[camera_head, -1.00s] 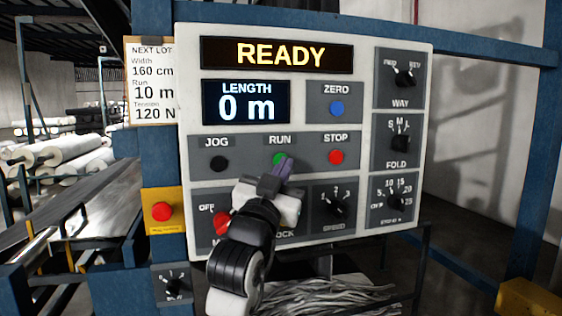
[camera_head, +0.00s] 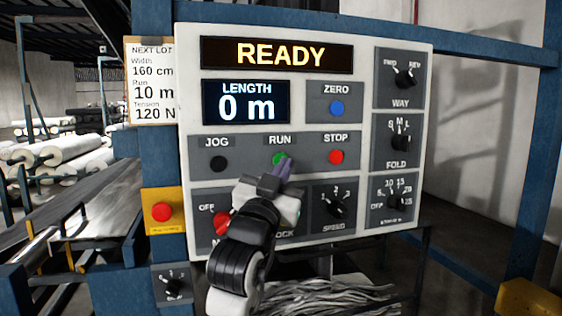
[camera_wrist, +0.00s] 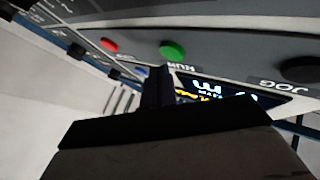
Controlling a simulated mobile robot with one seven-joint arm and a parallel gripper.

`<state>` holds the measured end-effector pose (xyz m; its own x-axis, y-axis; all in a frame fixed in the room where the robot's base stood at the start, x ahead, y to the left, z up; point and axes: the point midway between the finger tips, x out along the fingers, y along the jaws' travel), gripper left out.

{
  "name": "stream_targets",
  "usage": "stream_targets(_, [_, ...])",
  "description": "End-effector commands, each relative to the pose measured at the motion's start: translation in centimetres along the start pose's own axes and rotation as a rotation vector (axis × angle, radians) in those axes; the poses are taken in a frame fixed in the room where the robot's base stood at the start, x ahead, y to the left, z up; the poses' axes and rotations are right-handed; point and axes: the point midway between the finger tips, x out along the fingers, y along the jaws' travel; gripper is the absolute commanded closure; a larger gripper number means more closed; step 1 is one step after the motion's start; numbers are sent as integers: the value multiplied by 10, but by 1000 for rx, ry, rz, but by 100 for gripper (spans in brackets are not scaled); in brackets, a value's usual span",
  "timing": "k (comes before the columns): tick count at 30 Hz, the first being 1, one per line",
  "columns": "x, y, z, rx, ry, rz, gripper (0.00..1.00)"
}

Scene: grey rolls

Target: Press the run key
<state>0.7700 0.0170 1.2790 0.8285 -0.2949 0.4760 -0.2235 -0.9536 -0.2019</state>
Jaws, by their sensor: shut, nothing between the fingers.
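The green run key (camera_head: 278,159) sits on the control panel under the label RUN, between the black jog key (camera_head: 219,164) and the red stop key (camera_head: 336,157). My gripper (camera_head: 285,166) is shut and empty, its purple fingertips just in front of the run key and partly covering it. The display (camera_head: 277,55) reads READY, and the length screen (camera_head: 246,102) reads 0 m.
The blue zero key (camera_head: 337,108) is above stop. Knobs for way (camera_head: 404,77), fold (camera_head: 400,142) and speed (camera_head: 337,206) are at the right. A red switch (camera_head: 222,222) lies left of my wrist. A red button on a yellow box (camera_head: 161,212) is farther left.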

Motion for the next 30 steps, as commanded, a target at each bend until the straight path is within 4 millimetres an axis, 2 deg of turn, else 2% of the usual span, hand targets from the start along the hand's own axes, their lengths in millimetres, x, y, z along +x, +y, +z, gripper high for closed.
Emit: stream_targets(30, [9,-6,6,-1,0,0,100])
